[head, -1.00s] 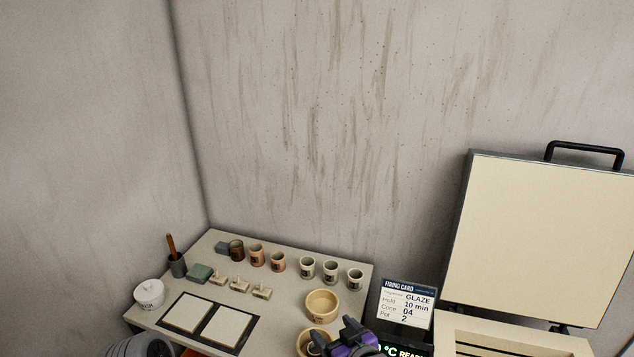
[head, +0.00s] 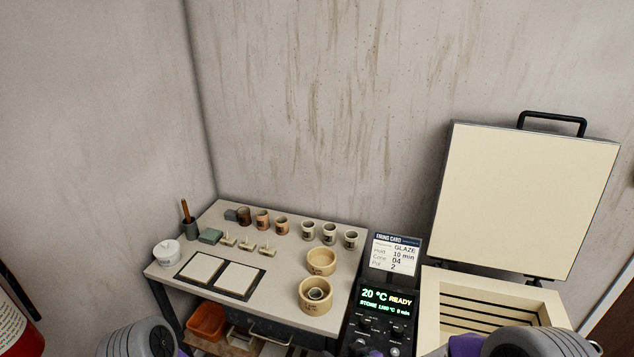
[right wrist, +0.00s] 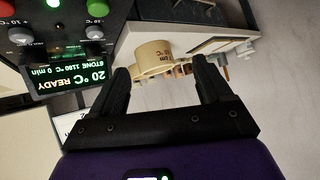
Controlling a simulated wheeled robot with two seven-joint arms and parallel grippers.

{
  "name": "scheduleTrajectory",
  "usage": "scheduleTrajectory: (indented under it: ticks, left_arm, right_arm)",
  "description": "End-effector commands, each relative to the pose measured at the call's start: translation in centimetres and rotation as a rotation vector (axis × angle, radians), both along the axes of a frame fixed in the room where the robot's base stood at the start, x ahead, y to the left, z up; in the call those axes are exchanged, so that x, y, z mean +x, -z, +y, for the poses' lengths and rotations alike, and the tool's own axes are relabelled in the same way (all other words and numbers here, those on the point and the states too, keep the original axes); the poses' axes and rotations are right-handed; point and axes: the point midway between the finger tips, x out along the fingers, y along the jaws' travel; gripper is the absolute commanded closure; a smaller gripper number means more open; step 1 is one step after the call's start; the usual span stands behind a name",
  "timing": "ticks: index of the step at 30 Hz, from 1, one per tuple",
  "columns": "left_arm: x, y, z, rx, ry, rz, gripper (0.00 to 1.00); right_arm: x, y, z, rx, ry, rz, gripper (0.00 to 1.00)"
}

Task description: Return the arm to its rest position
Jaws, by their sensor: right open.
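My right gripper (right wrist: 160,64) shows in the right wrist view with its two black fingers apart and nothing between them. A tan bowl (right wrist: 153,58) shows beyond the fingertips, apart from them. In the head view parts of my right arm (head: 500,342) are at the bottom edge, and its fingers are not visible there. Part of my left arm (head: 140,340) is at the bottom left; its gripper is out of view.
The table (head: 285,268) holds cups, clay pieces, two pale tiles and two tan bowls. The front bowl (head: 313,307) has a small cup (head: 316,294) inside. A control box (head: 388,303) reads READY. The kiln (head: 497,290) has its lid (head: 528,200) raised.

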Motion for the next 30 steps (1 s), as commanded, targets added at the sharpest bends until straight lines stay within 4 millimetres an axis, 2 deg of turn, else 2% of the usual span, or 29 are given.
scheduleTrajectory:
  ticks: [1,5,9,12,17,21,30]
  left_arm:
    - [-0.1,0.0,0.0,0.0,0.001,0.002,1.0]
    - [-0.1,-0.1,0.0,-0.001,0.001,0.003,1.0]
    - [-0.1,0.0,0.0,0.0,0.001,0.002,1.0]
    - [-0.1,0.0,0.0,0.0,0.001,0.002,1.0]
    - [-0.1,0.0,0.0,0.0,0.001,0.002,1.0]
    - [-0.1,3.3,0.0,-0.001,0.001,0.003,1.0]
    - [-0.2,7.8,0.0,0.0,0.0,0.002,1.0]
  right_arm:
    - [-0.9,2.1,-0.5,0.003,0.019,0.064,0.22]
    - [-3.9,7.6,-1.8,0.023,0.081,0.252,0.22]
    - [-9.1,13.9,-3.0,0.058,0.17,0.499,0.22]
    - [-13.2,17.4,-3.3,0.091,0.231,0.669,0.22]
    - [-19.9,21.2,-3.1,0.149,0.326,0.924,0.22]
    - [-19.6,24.4,-3.1,0.148,0.325,0.914,0.22]
    - [-19.5,28.8,-3.1,0.146,0.324,0.911,0.22]
